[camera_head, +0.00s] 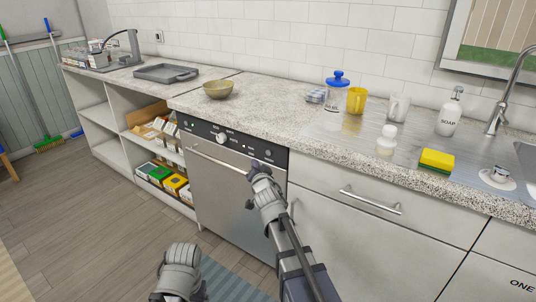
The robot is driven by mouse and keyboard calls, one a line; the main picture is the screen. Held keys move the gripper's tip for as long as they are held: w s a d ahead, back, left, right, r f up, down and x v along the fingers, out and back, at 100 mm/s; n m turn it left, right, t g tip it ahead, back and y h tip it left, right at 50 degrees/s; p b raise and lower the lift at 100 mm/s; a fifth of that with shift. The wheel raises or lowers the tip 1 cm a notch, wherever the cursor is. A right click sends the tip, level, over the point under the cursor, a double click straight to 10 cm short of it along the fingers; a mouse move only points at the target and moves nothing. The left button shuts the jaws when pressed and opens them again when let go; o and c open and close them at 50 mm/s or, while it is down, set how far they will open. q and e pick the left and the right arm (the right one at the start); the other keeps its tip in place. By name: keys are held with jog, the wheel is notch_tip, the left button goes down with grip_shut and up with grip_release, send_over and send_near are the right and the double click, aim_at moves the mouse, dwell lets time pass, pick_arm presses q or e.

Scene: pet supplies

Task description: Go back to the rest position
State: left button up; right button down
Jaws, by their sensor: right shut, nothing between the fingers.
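My right gripper (258,167) is in front of the steel dishwasher (232,190), near the right end of its handle. It is shut and empty. I cannot tell whether it touches the dishwasher front. The dishwasher door is closed. Part of my left arm (181,270) shows low at the bottom of the picture, but its gripper fingers do not show.
The speckled counter (275,115) bears a bowl (217,89), a blue-lidded jar (335,98), a yellow mug (355,100), a soap bottle (450,112) and a sponge (436,160). A drawer handle (370,201) juts out at right.

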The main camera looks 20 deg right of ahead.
jog(key=s+a+r+n+g+p, duration=0.2)
jog(key=s+a+n+g+p, duration=0.2)
jog(key=s+p, duration=0.4)
jog(key=s+a+r+n+g+p, duration=0.2)
jog(key=s+a+n+g+p, duration=0.2)
jog(key=s+p, duration=0.5)
jog(key=s+a+r+n+g+p, duration=0.3)
jog(key=s+a+g+p, duration=0.5)
jog(key=s, duration=0.9)
jog(key=shift+n+y+p, duration=0.4)
jog(key=shift+n, duration=0.4)
jog(key=shift+s, duration=0.1)
